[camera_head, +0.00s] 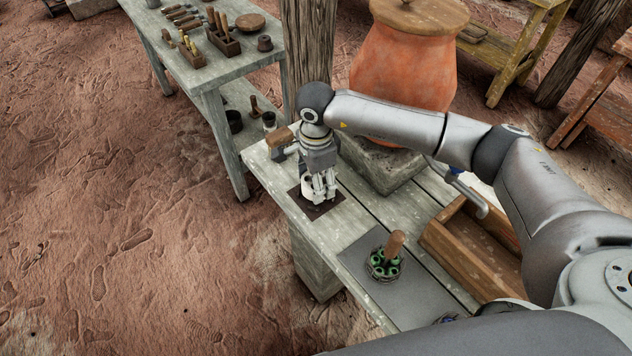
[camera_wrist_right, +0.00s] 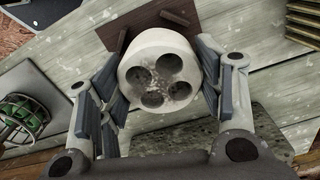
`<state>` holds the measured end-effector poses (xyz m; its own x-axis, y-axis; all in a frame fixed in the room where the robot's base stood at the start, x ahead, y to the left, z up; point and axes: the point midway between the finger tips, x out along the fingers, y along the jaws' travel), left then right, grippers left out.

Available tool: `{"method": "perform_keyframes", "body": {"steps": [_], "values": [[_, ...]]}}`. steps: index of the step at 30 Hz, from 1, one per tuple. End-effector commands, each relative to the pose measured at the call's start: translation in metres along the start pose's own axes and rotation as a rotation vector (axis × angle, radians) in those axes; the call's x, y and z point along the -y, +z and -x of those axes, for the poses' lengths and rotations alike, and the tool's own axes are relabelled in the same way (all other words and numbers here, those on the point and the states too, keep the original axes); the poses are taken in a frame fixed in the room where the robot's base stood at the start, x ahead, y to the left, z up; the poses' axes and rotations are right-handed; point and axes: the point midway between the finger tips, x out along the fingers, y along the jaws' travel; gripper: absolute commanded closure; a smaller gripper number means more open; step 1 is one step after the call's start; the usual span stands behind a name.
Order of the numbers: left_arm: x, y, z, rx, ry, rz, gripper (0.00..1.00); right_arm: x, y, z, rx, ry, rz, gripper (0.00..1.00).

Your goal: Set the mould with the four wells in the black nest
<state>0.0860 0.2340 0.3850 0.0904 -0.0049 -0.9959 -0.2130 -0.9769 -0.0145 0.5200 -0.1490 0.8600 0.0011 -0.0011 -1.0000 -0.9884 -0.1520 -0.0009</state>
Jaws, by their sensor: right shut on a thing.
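My right gripper (camera_head: 320,192) points down over the table and is shut on the mould (camera_head: 306,188), a whitish round block. In the right wrist view the mould (camera_wrist_right: 158,75) shows its four round wells between the two fingers. A dark square plate (camera_head: 329,206), which looks like the nest, lies on the table under the gripper. In the wrist view this plate (camera_wrist_right: 118,30) shows partly behind the mould, which hides much of it. I cannot tell whether the mould touches it. My left gripper is not in view.
A grey mat (camera_head: 415,300) holds a green-cupped holder (camera_head: 385,265) with a wooden handle. A wooden tray (camera_head: 470,260) lies to its right. A large orange jar (camera_head: 405,65) on a stone block (camera_head: 380,165) stands behind.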

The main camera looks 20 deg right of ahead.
Motion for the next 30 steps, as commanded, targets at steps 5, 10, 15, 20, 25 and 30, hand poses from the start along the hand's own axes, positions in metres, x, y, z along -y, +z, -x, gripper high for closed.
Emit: {"method": "perform_keyframes", "body": {"steps": [5,10,15,20,25,30], "values": [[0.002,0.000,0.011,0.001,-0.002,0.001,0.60,-0.001,0.001,-0.018,0.000,0.003,0.000,0.74],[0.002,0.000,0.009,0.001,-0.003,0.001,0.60,-0.001,0.001,-0.019,0.000,0.001,0.001,0.74],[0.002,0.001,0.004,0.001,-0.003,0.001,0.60,-0.001,0.001,-0.024,0.000,0.001,0.000,0.74],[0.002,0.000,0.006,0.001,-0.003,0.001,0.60,-0.001,0.001,-0.022,0.000,0.002,0.000,0.20],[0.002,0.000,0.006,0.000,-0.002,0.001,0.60,-0.001,0.001,-0.022,0.000,0.002,0.000,0.18],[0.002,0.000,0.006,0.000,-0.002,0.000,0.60,-0.001,0.001,-0.022,0.000,0.002,0.000,0.18]]}}
